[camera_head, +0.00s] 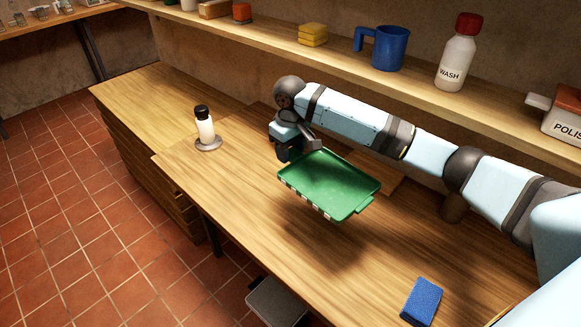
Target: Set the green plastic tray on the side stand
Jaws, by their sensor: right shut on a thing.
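The green plastic tray (332,184) is in the middle of the head view. It is level or slightly tilted and appears held above the wooden worktop (240,190), with a dark shadow beneath it. My right gripper (312,148) is shut on the tray's upper-left edge, with the arm reaching in from the right. A lower wooden unit with drawers (150,98) adjoins the worktop at the left and looks like the side stand; its top is bare. My left gripper is not in view.
A dark-capped shaker on a round grey base (207,142) stands near the worktop's left end. A blue sponge (422,300) lies at the front right. A shelf behind holds yellow sponges (313,34), a blue jug (388,48), a WASH bottle (456,60) and a POLISH box (566,115).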

